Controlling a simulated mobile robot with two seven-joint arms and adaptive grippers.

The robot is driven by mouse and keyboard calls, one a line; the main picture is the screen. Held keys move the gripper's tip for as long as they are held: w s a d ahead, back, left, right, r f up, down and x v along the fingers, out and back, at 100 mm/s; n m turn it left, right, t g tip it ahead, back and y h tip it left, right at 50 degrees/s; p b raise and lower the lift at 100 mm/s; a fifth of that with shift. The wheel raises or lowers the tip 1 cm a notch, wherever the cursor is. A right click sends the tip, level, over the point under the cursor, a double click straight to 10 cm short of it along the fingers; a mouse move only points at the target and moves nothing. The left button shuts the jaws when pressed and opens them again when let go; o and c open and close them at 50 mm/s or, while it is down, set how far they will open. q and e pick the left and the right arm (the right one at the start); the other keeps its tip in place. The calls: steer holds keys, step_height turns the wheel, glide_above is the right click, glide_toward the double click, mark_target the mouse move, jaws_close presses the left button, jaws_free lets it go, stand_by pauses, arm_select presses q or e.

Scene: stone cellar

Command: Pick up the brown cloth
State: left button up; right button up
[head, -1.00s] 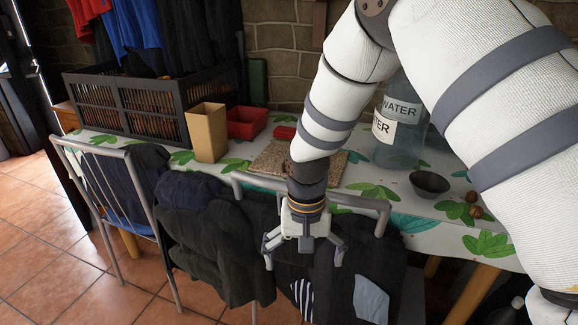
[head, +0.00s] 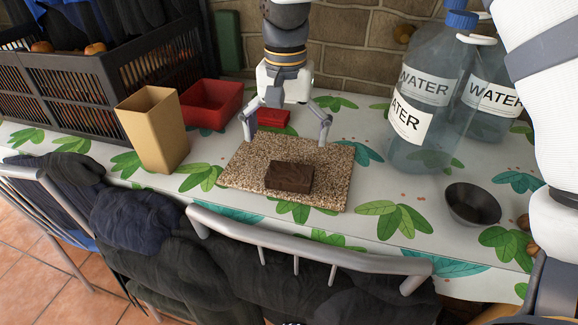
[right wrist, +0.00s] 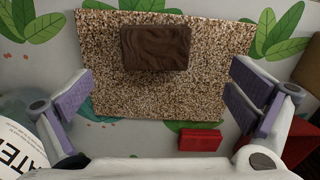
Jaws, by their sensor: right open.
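The brown cloth (head: 289,178) is a small, dark, folded block. It lies on the near half of a speckled cork-like mat (head: 240,172) on the table. In the right wrist view the cloth (right wrist: 156,47) shows near the top, on the mat (right wrist: 110,90). My right gripper (head: 285,137) is open and empty above the far edge of the mat, behind the cloth and apart from it. In the right wrist view its fingers (right wrist: 162,88) are spread wide, with the cloth beyond their tips. My left gripper is not in view.
A small red box (head: 272,117) lies just behind the mat. A red bin (head: 208,108) and a tan box (head: 155,130) stand left, a black crate (head: 100,95) farther left. Water bottles (head: 428,100) and a dark bowl (head: 472,203) are right. Chair backs (head: 300,250) line the front edge.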

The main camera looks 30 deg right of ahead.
mark_target(290, 173)
steer(key=f, duration=0.9)
steer(key=shift+s+d+f+b, duration=0.15)
steer(key=shift+d+f+b, duration=0.1)
steer(key=shift+d+b, duration=0.05)
steer(key=c, duration=1.1)
